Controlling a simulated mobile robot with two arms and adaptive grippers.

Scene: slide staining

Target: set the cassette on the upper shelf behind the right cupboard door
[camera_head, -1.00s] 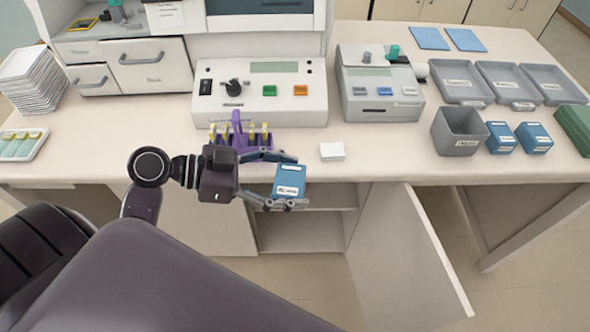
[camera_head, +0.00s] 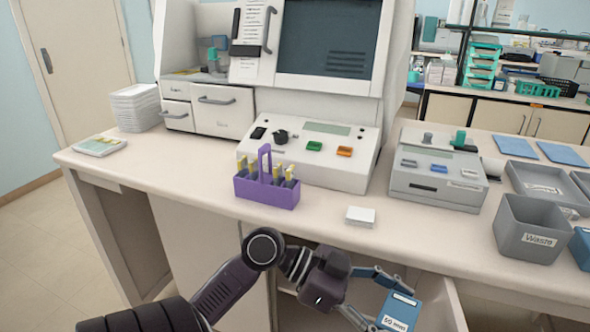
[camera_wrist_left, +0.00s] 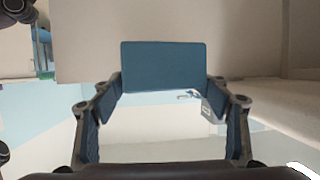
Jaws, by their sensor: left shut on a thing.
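My left gripper (camera_head: 392,306) is shut on a blue cassette (camera_head: 398,310) with a white label, low in front of the counter's front edge in the head view. In the left wrist view the cassette (camera_wrist_left: 163,67) is a plain blue block between the fingertips. The right cupboard door (camera_head: 450,306) stands open below the counter, partly behind the cassette and cut off by the picture's bottom edge. The cupboard opening (camera_head: 288,303) shows only in part behind my left arm. I cannot make out the upper shelf. My right gripper is not in view.
The counter's front edge lies just above the gripper.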

